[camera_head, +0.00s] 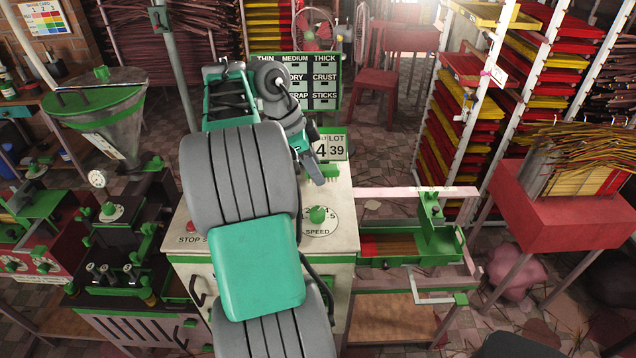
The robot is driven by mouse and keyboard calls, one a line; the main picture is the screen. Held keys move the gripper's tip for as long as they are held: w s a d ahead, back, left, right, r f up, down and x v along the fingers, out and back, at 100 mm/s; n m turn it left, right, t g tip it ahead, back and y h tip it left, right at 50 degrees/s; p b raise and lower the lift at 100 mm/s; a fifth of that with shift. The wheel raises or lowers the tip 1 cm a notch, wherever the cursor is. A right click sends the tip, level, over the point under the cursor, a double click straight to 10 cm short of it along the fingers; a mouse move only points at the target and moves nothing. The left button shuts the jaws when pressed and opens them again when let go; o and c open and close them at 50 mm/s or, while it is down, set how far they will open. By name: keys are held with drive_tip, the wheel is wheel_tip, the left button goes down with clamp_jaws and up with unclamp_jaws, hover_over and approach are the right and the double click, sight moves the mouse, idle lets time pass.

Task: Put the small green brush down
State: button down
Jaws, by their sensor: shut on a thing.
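My gripper (318,178) points down over the back part of the white cabinet top (342,231). It is shut on the small green brush (328,169), of which a short green part shows just right of the fingers. The rest of the brush is hidden behind the gripper. The brush is close to the cabinet top, just below the number sign. I cannot tell whether it touches the surface.
A green speed knob (317,214) stands in front of the gripper. A lot number sign (333,146) and a labelled board (297,80) stand behind. A green-framed tray machine (410,246) is at right, a hopper machine (107,125) at left. The cabinet's right top is partly clear.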

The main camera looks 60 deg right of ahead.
drive_tip(key=f, duration=0.2)
drive_tip(key=shift+s+d+f+b, duration=0.15)
drive_tip(key=shift+d+f+b, duration=0.2)
drive_tip(key=shift+d+f, duration=0.05)
drive_tip(key=shift+f, duration=0.4)
